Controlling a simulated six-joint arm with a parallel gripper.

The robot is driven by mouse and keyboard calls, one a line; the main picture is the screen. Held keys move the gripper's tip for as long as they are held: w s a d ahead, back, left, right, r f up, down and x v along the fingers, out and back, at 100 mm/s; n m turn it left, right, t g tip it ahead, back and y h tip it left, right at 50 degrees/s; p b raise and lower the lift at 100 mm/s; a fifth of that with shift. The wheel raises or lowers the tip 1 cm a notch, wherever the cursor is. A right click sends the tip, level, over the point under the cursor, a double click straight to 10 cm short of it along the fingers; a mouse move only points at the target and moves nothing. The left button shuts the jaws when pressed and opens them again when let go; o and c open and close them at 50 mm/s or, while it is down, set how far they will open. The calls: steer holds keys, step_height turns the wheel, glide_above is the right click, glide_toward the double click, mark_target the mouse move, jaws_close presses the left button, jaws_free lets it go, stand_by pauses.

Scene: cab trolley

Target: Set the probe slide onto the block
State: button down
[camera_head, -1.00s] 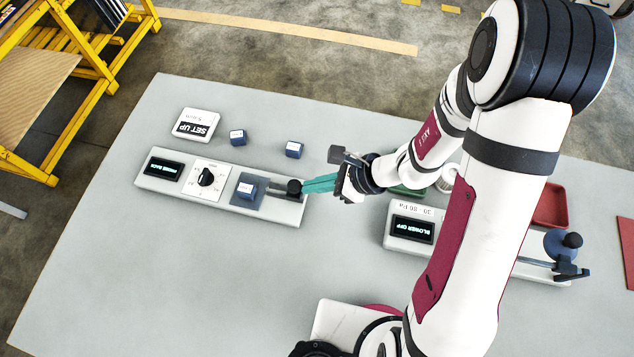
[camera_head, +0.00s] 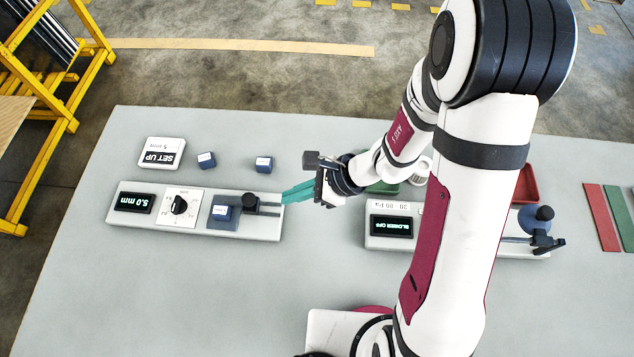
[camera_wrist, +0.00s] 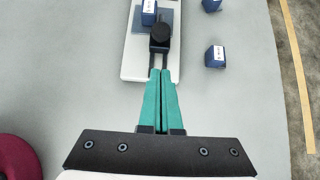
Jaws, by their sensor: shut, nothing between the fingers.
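The probe slide is a dark carriage with a round black knob (camera_head: 250,201) on rails at the right part of the left unit. A blue block (camera_head: 222,212) with a white label sits on the dark pad just left of it. The slide's end appears to touch or nearly touch the block; I cannot tell which. In the wrist view the knob (camera_wrist: 160,33) is straight ahead of my fingertips, with the block (camera_wrist: 149,12) beyond it. My gripper (camera_head: 285,196) has teal fingers, shut and empty, with tips by the slide's near end (camera_wrist: 159,70).
The left unit has a display (camera_head: 133,203) reading 5.0 mm and a dial (camera_head: 179,205). A SET UP 5 mm sign (camera_head: 162,153) and two spare blue blocks (camera_head: 206,160) (camera_head: 264,164) stand behind. A blower unit (camera_head: 392,226) is at right. The front table is clear.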

steer(key=v, duration=0.8)
